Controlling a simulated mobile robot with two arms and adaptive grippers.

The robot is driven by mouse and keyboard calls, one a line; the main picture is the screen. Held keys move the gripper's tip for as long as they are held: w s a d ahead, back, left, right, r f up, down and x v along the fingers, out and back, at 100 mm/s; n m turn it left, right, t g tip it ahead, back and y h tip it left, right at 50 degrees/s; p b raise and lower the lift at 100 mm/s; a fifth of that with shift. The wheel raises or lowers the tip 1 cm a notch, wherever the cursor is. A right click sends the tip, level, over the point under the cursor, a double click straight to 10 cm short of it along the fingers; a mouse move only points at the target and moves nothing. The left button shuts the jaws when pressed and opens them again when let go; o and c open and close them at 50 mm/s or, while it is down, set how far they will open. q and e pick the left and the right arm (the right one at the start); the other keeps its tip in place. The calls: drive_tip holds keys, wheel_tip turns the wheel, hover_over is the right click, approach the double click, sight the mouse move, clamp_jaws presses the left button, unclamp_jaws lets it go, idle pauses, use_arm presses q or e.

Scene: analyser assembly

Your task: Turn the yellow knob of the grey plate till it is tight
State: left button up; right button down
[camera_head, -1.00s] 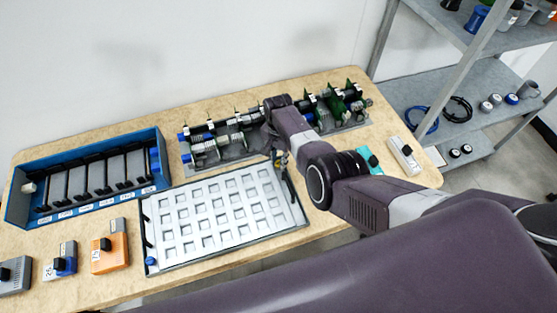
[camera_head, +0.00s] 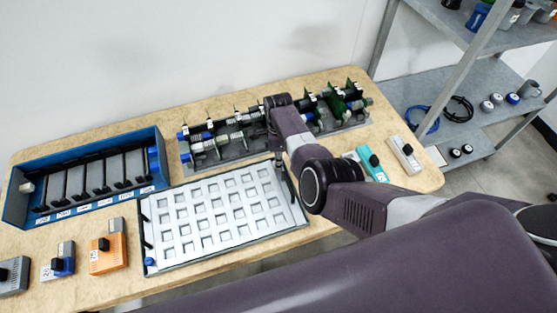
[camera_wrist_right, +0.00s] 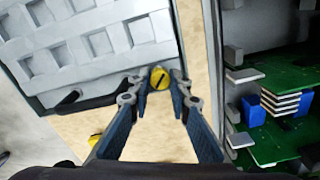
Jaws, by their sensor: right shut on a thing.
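The grey plate (camera_head: 208,221) lies flat near the table's front, a light panel with rows of square hollows and a dark rim. Its corner also shows at the upper left of the wrist view (camera_wrist_right: 85,50). The yellow knob (camera_wrist_right: 160,78), round with a dark slot, sits just off the plate's edge in the wrist view. My right gripper (camera_wrist_right: 160,84) is shut on the knob, a fingertip on each side. In the head view the right gripper (camera_head: 281,168) points down at the plate's far right corner and the knob is hidden. My left gripper is not in view.
A second yellow part (camera_wrist_right: 95,139) shows beside my finger. A rack with green boards (camera_head: 228,147) stands behind the plate. A blue crate (camera_head: 88,165) is at left, with an orange module (camera_head: 107,253) in front. Teal (camera_head: 372,168) and white (camera_head: 405,157) modules lie at right.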

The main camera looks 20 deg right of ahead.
drive_tip(key=m, duration=0.2)
drive_tip(key=m+b, duration=0.1)
drive_tip(key=m, duration=0.3)
drive_tip(key=shift+w+r+m, duration=0.25)
drive_tip(key=shift+w+m, duration=0.05)
drive_tip(key=shift+w, duration=0.05)
drive_tip(key=m+b, duration=0.1)
drive_tip(key=m, duration=0.4)
drive_tip(key=shift+b, duration=0.4)
drive_tip(key=shift+d+r+m, duration=0.1)
drive_tip(key=shift+m, duration=0.2)
drive_tip(key=c, duration=1.9)
unclamp_jaws()
drive_tip(key=shift+c, duration=0.2)
drive_tip(key=shift+o, duration=0.9)
drive_tip(key=shift+s, duration=0.3)
drive_tip(key=shift+f, duration=0.2)
